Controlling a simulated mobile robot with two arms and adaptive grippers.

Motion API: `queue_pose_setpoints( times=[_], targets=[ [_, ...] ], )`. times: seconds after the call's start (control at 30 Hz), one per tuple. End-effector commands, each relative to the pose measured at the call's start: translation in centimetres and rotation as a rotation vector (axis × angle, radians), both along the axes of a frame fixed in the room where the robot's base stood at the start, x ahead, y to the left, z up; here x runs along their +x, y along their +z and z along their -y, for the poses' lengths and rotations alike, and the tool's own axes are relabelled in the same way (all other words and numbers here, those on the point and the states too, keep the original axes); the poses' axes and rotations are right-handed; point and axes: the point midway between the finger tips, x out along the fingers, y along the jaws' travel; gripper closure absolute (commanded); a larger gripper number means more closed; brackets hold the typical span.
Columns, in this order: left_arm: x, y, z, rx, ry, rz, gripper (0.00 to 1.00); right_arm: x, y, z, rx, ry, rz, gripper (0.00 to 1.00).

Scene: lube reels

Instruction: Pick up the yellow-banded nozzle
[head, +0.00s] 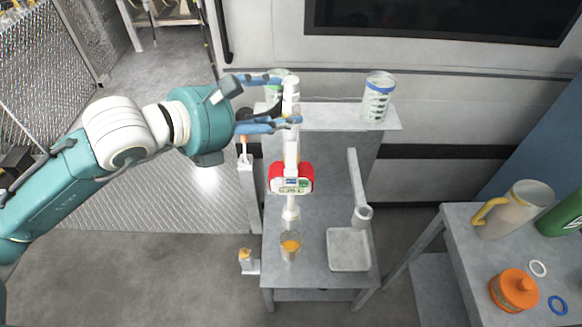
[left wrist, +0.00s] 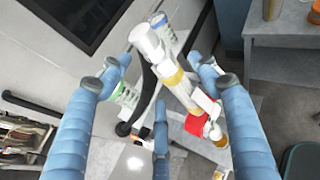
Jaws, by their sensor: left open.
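The yellow-banded nozzle is white and upright, with a red meter housing (head: 291,178) low on it. In the head view its white body (head: 291,150) rises in front of the grey stand, and I cannot make out the band there. In the left wrist view the nozzle (left wrist: 150,43) slants between the fingers, and its yellow band (left wrist: 172,76) shows. My left gripper (head: 287,101) is open, its blue fingers reaching from the left around the nozzle's upper part. The fingers also show in the left wrist view (left wrist: 150,78), spread, with no clear grip. My right gripper is not in view.
A blue-rimmed clear container (head: 377,98) stands on the stand's shelf (head: 335,117). A cup with orange contents (head: 290,247) sits below the nozzle. A side table (head: 462,245) at right holds a jug (head: 515,209) and orange pot (head: 514,290).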

Motion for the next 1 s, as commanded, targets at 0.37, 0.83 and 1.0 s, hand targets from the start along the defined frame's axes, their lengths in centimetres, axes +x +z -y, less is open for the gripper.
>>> queue_pose_setpoints(
  times=[0.37,0.83,1.0],
  targets=[
    [1.7,-1.0,1.8,0.000,0.000,0.001,0.38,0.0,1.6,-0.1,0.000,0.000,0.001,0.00],
    [1.7,-1.0,1.8,-0.001,0.000,0.001,1.00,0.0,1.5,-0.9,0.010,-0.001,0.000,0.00],
    [1.7,-0.7,1.8,-0.005,-0.001,0.007,1.00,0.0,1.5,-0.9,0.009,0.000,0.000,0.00]
  ],
)
